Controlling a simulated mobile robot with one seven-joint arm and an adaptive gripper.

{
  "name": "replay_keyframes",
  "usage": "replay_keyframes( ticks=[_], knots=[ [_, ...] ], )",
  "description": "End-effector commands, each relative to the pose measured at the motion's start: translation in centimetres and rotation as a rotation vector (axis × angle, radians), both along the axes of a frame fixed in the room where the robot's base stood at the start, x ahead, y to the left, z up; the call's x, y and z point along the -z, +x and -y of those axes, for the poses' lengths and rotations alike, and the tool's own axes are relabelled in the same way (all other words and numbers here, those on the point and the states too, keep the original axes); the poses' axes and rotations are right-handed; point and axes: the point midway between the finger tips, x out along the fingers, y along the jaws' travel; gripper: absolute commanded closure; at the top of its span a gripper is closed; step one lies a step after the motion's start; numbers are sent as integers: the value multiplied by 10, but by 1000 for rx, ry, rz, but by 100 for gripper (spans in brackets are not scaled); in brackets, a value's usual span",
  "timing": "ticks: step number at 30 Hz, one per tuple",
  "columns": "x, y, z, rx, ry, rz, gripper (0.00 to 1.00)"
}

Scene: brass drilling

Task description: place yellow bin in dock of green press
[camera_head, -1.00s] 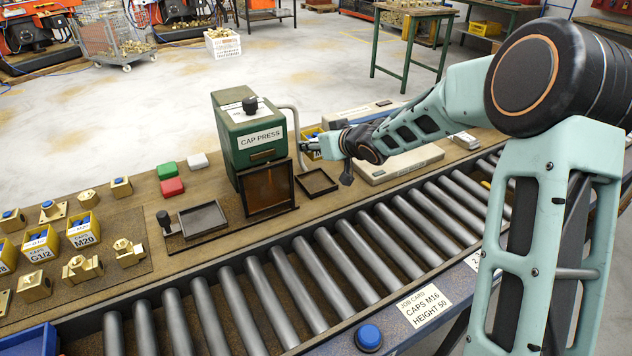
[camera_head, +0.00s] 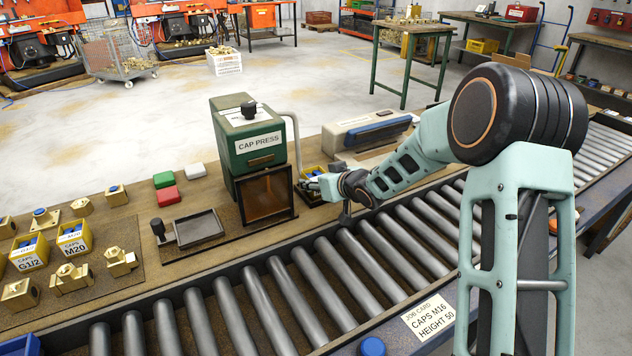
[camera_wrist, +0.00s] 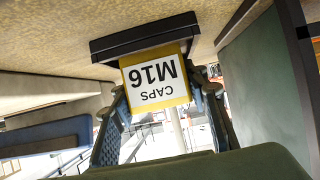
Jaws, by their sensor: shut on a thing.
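The yellow bin (camera_head: 310,171) is beside the green press (camera_head: 247,140), at the dock on its right. In the wrist view the bin (camera_wrist: 155,84) shows its white CAPS M16 label upside down. My gripper (camera_head: 319,184) is shut on the bin, with one finger on each side in the wrist view (camera_wrist: 160,92). The dark dock tray (camera_wrist: 140,38) lies against the bin's base in that view; in the head view the arm and bin partly hide it. I cannot tell whether the bin rests fully on the dock floor.
A black tray (camera_head: 199,225) stands left of the press. Green, red and white blocks (camera_head: 169,196) lie behind it. The roller conveyor (camera_head: 290,290) runs along the front. A grey case with a blue handle (camera_head: 375,132) sits behind my gripper.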

Motion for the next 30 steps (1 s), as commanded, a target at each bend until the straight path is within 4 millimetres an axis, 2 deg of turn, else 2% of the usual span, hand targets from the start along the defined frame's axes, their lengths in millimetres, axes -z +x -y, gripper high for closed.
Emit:
replay_keyframes(
  ticks=[2,3,7,19,23,30],
  knots=[
    [4,0,0,0,1,0,84],
    [3,0,0,0,1,0,55],
    [3,0,0,0,0,-1,41],
    [-4,-2,2,1,0,0,41],
    [-14,-17,13,2,-1,1,41],
    [-40,-55,38,2,-1,1,41]
  ],
)
